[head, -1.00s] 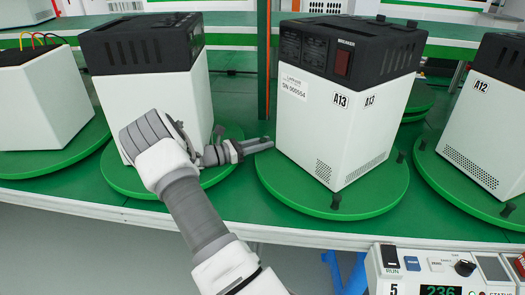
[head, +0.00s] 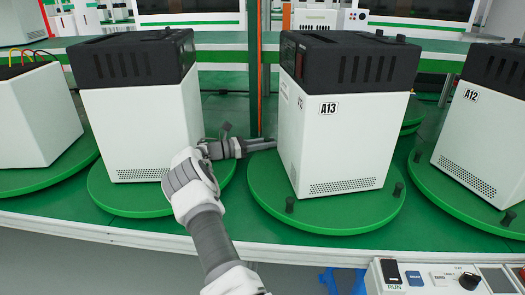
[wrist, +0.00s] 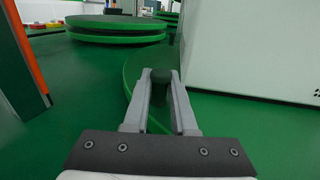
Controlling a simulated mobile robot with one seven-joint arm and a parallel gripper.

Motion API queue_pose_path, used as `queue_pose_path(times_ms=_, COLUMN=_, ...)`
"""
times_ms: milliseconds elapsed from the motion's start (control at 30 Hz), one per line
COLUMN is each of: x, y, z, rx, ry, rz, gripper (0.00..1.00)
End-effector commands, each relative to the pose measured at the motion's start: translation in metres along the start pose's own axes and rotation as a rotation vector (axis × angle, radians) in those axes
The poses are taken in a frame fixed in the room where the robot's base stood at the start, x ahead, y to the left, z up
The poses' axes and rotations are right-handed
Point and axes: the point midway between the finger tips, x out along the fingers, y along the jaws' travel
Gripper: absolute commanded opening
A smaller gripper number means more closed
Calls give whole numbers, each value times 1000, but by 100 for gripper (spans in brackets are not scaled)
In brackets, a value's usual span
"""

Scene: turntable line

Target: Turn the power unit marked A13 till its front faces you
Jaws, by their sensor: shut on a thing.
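The power unit marked A13 (head: 345,140) is a white box with a black top. It stands on a round green turntable (head: 340,220) in the middle of the head view. A plain vented white side with an A13 label faces me; the side with the red switch is turned to the left and seen at a steep angle. My gripper (head: 268,143) is at the turntable's left rim. In the wrist view my gripper (wrist: 162,85) is shut on a dark peg (wrist: 161,90) at the turntable's edge.
Another unit (head: 140,115) on its own turntable stands just left of my arm. The unit marked A12 (head: 478,140) stands to the right. An orange post (head: 266,80) rises behind my gripper. A control box (head: 440,275) is at the front right.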

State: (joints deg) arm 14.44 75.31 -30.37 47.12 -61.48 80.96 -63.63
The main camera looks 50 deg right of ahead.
Motion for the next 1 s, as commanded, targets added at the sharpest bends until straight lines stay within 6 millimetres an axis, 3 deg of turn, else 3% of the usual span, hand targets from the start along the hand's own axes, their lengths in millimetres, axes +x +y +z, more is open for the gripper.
queue_pose_path(times_ms=267, x=15, y=11, z=0, rx=2, ry=0, rz=1, gripper=0)
queue_pose_path(times_ms=767, x=17, y=12, z=1, rx=1, ry=-1, rz=2, gripper=0)
queue_pose_path(times_ms=800, x=17, y=12, z=1, rx=1, ry=-1, rz=2, gripper=32)
queue_pose_path(times_ms=933, x=17, y=12, z=1, rx=1, ry=0, rz=1, gripper=55)
queue_pose_path(times_ms=1000, x=17, y=12, z=0, rx=1, ry=0, rz=0, gripper=55)
